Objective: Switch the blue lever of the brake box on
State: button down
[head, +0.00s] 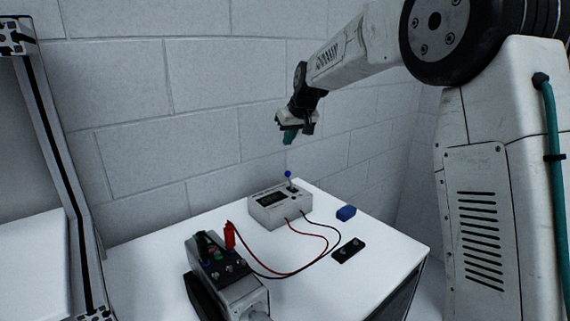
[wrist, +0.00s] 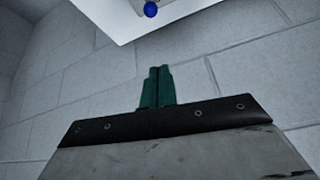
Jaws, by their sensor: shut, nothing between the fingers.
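The brake box (head: 279,205) is a light grey box with a dark display window, standing at the back of the white table. Its lever with a blue ball tip (head: 288,174) sticks up from the top near the right end. Which way the lever is set is too small to tell. My gripper (head: 289,137) hangs in the air above the box, apart from the lever, with its green fingers shut and empty. In the wrist view the shut fingers (wrist: 160,72) point toward the blue ball (wrist: 151,9) at the top edge. Most of the box is out of that view.
A grey device with a red clip (head: 229,236) stands at the table's front left. Red and black wires run across the white table (head: 375,285). A blue block (head: 346,213) and a black plate (head: 348,250) lie at right. A brick wall (head: 130,120) stands close behind.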

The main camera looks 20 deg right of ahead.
jog(key=shift+f, duration=0.1)
send_over(286, 186)
jog(key=w, duration=0.1)
notch_tip(286, 186, down, 9)
jog(key=shift+f, duration=0.1)
jog(key=shift+s+d, duration=0.1)
jog(key=shift+s, duration=0.25)
dwell(0.5)
